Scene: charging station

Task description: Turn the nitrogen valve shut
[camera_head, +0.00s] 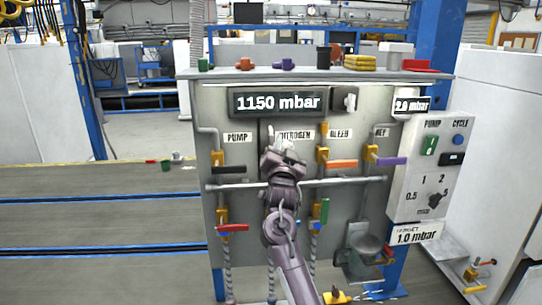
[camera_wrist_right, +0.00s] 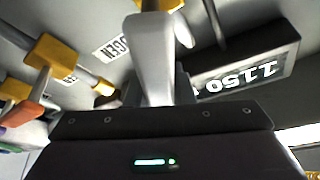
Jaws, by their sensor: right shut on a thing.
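The upright panel (camera_head: 250,165) carries a NITROGEN label (camera_head: 297,134), partly covered by my right gripper (camera_head: 283,146). In the head view the gripper hides the nitrogen valve just below that label. My left gripper is in neither view.
The black-handled pump valve (camera_head: 228,169) is left of the gripper. The orange-handled bleed valve (camera_head: 342,164) and a purple-handled valve (camera_head: 390,160) are right. Below are a red-handled valve (camera_head: 233,228) and green handle (camera_head: 325,211). The display (camera_head: 279,102) above reads 1150 mbar.

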